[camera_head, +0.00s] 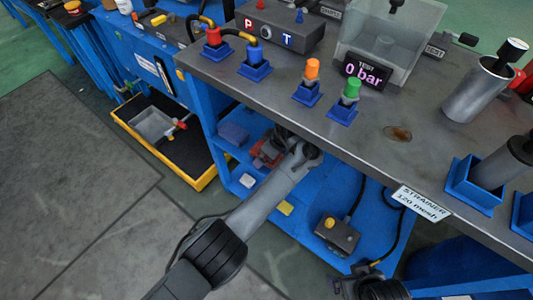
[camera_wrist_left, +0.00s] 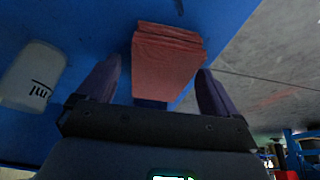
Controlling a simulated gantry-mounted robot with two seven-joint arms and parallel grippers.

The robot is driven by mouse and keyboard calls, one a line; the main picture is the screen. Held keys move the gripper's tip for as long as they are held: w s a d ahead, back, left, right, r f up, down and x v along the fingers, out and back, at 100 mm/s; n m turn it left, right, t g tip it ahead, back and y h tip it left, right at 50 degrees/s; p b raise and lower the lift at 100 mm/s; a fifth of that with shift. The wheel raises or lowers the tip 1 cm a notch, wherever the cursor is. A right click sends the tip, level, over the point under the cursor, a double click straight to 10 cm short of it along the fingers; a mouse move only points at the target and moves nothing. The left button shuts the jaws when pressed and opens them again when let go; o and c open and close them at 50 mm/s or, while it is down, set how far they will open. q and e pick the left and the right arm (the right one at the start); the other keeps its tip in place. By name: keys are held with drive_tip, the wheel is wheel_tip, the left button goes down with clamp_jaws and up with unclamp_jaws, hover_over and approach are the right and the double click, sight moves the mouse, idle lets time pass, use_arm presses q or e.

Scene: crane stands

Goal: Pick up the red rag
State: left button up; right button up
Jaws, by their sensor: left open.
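The red rag (camera_head: 264,155) lies folded on the blue lower shelf under the bench, partly hidden by my left gripper (camera_head: 277,148) in the head view. In the left wrist view the folded rag (camera_wrist_left: 165,55) appears between the two dark fingers of my left gripper (camera_wrist_left: 157,68). The fingers are spread, with visible space between each finger and the rag. I cannot tell how far the rag reaches below the gripper body. A dark part, likely my right gripper (camera_head: 370,278), shows at the bottom of the head view; its jaws are unclear.
The grey bench top (camera_head: 420,170) overhangs the blue lower shelf (camera_head: 305,228). A grey box with a yellow knob (camera_head: 337,234) and a yellow pad (camera_head: 286,208) lie on that shelf. A white container (camera_wrist_left: 32,76) is left of the gripper in the wrist view. A yellow-edged tray (camera_head: 158,150) stands left.

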use_arm(q)
drive_tip(key=shift+f, duration=0.1)
drive_tip(key=c, duration=1.1)
drive_tip(key=shift+o, duration=0.2)
